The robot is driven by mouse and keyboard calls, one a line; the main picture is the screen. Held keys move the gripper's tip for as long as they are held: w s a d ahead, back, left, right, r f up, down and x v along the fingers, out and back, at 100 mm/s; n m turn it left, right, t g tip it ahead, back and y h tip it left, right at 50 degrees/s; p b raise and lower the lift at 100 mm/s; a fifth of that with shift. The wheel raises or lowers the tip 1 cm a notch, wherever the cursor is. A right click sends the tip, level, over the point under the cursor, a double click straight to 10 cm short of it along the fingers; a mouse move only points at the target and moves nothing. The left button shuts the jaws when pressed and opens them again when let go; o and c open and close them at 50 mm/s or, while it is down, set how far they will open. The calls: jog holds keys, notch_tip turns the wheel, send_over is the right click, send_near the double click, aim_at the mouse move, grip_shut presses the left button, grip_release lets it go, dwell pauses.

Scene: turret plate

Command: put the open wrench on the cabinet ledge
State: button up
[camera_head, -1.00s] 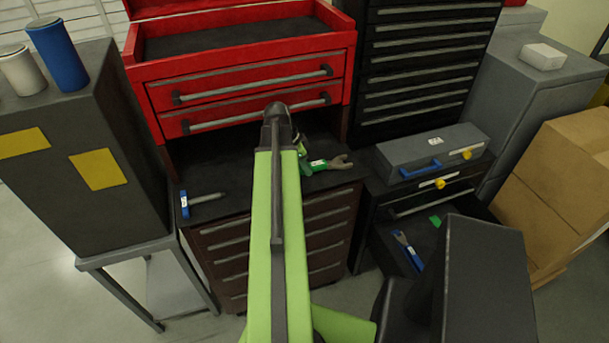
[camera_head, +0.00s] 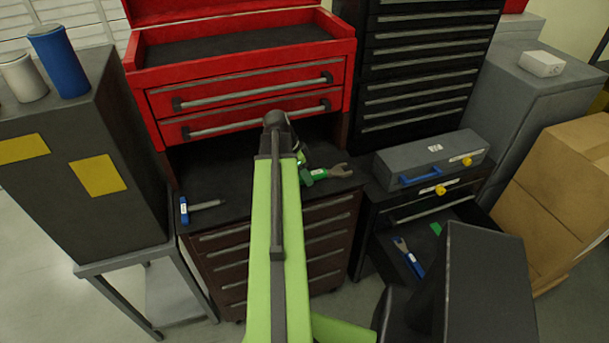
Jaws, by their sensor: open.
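An open-ended wrench with a grey jaw and a green handle (camera_head: 318,176) lies on the dark ledge (camera_head: 235,181) of the brown cabinet, under the red tool chest. A second wrench, with a blue handle (camera_head: 413,264), lies in the open drawer at the lower right. My gripper (camera_head: 302,158) shows only in part past the end of my green arm, just left of the green-handled wrench. It is open; its fingertips are mostly hidden, and I cannot tell whether they touch that wrench.
A blue-handled tool (camera_head: 203,206) lies at the ledge's left. A grey toolbox (camera_head: 430,155) with a blue handle stands on the black cabinet at right. A green piece (camera_head: 436,229) lies in the open drawer. Cardboard boxes (camera_head: 560,190) stand far right. Bare ledge lies between the blue-handled tool and my arm.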

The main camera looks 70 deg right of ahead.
jog(key=p+v, duration=1)
jog(key=v, duration=0.1)
jog(key=shift+w+r, duration=0.2)
jog(key=shift+r, duration=0.1)
jog(key=shift+a, duration=0.1)
jog(key=shift+w, duration=0.1)
